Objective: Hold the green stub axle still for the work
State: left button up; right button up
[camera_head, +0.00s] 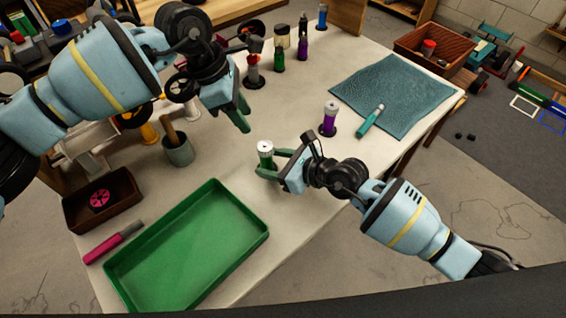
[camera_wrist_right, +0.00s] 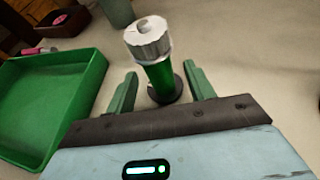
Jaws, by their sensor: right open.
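The green stub axle (camera_head: 265,150), a green cylinder with a silver ribbed cap, stands upright on the table in a round black base. It also shows in the right wrist view (camera_wrist_right: 158,78). My right gripper (camera_head: 267,164) is open, with one finger on each side of the axle; the right wrist view shows gaps between the fingers (camera_wrist_right: 160,72) and the axle. My left gripper (camera_head: 243,114) is above the table, up and left of the axle, with no object visible in it; its jaw gap is unclear.
A green tray (camera_head: 187,270) and a small brown box (camera_head: 75,215) lie at the front left. A grey-green cup (camera_head: 178,152) stands left of the axle. A purple cylinder (camera_head: 329,118) and a teal cloth (camera_head: 395,90) are to the right. Several upright parts stand behind.

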aim_at(265, 144)
jog(key=shift+x, duration=2.2)
jog(key=shift+c, duration=0.2)
pick_arm(q)
jog(key=shift+o, duration=0.4)
pick_arm(e)
jog(key=c, duration=1.1)
pick_arm(q)
jog(key=shift+o, duration=1.3)
jog(key=shift+d+r, duration=0.1)
jog(key=shift+o, duration=0.3)
jog(key=shift+d+r+y, duration=0.1)
jog(key=shift+d+y, duration=0.2)
jog(key=shift+d+r+m+y, duration=0.5)
jog(key=shift+d+r+y, duration=0.85)
jog(key=shift+d+y, duration=0.35)
jog(key=shift+f, duration=0.1)
notch_tip(265, 144, down, 12)
jog(key=shift+r, duration=0.1)
